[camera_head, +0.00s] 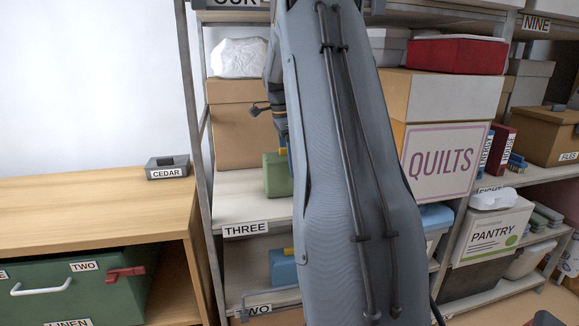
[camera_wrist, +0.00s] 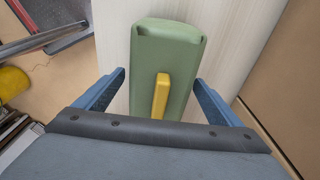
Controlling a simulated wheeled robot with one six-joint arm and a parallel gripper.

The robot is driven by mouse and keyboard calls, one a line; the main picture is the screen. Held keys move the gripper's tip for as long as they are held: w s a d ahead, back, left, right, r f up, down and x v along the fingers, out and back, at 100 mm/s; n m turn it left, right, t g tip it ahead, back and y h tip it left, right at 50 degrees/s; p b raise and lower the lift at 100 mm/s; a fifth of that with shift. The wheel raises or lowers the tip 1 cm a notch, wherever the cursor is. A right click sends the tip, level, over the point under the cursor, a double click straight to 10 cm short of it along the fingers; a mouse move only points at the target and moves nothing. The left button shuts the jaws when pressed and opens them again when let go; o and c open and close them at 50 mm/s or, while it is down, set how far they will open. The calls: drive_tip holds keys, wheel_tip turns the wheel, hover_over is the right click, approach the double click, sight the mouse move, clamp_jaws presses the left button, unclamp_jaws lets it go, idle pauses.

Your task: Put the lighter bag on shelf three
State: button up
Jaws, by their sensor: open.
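A green bag-like block (camera_head: 277,175) with a yellow handle stands on shelf three (camera_head: 235,209), behind the "THREE" label. It also shows in the wrist view (camera_wrist: 180,50), with its yellow handle (camera_wrist: 161,95) towards me. My gripper (camera_wrist: 160,80) is open, its blue fingers apart on either side of the green block; no grip on it shows. A blue block (camera_head: 283,270) with a yellow handle sits on shelf two below, partly hidden by my arm. Which of the two is lighter in weight cannot be seen. My arm hides the right part of shelf three.
A cardboard box (camera_head: 236,130) stands behind the green block, topped by a white bundle (camera_head: 239,58). A grey shelf post (camera_head: 199,150) rises at the left. A wooden bench (camera_head: 80,205) holds a "CEDAR" tray (camera_head: 167,168). A "QUILTS" box (camera_head: 442,160) is right of my arm.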

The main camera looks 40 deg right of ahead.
drive_tip(key=r, duration=0.5)
drive_tip(key=shift+w+a+r, duration=0.15)
drive_tip(key=shift+a+r, duration=0.15)
drive_tip(key=shift+r, duration=0.1)
